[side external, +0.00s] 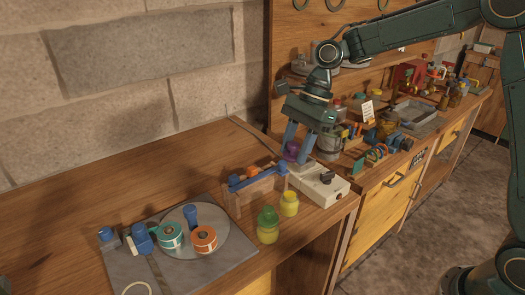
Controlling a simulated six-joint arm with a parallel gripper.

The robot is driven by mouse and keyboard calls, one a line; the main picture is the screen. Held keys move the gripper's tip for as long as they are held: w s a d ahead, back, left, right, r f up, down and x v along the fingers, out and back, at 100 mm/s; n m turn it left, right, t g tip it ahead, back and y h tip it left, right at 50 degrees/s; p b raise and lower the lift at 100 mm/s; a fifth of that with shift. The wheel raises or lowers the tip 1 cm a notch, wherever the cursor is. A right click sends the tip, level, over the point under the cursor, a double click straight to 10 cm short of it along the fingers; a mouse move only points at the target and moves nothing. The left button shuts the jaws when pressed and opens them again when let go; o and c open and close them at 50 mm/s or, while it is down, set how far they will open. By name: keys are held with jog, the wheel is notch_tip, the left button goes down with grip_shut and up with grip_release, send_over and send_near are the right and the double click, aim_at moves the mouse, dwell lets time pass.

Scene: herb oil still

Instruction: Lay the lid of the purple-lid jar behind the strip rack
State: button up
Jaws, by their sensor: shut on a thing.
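My gripper (294,152) points down above the back of the near bench, its blue fingers closed on a small purple piece that looks like the purple lid (291,150). The lid is held above the bench, with no jar body clearly visible under it. A low rack (256,194) with blue and orange pieces along its top, which looks like the strip rack, stands below and left of my gripper. I cannot tell which jar the lid belongs to. A yellow-topped jar (289,204) and a green-lidded jar (267,227) stand in front of the rack.
Tape rolls (204,239) lie on a round plate (226,246) over a grey mat at front left. The bench (160,165) behind and left of the rack is clear. The right-hand bench is crowded.

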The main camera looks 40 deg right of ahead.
jog(key=w, duration=0.3)
jog(key=w+a+f, duration=0.1)
jog(key=w, duration=0.2)
jog(key=w+f, duration=0.1)
jog(key=w, duration=0.1)
jog(key=shift+w+a+f, duration=0.15)
jog(key=shift+w+a, duration=0.1)
jog(key=shift+w, duration=0.15)
jog(key=w+a+f, duration=0.2)
jog(key=w+f, duration=0.3)
jog(key=w, duration=0.3)
jog(key=shift+f, duration=0.15)
jog(key=shift+a, duration=0.1)
jog(key=shift+f, duration=4)
jog(key=shift+f, duration=0.1)
jog(key=o, duration=0.7)
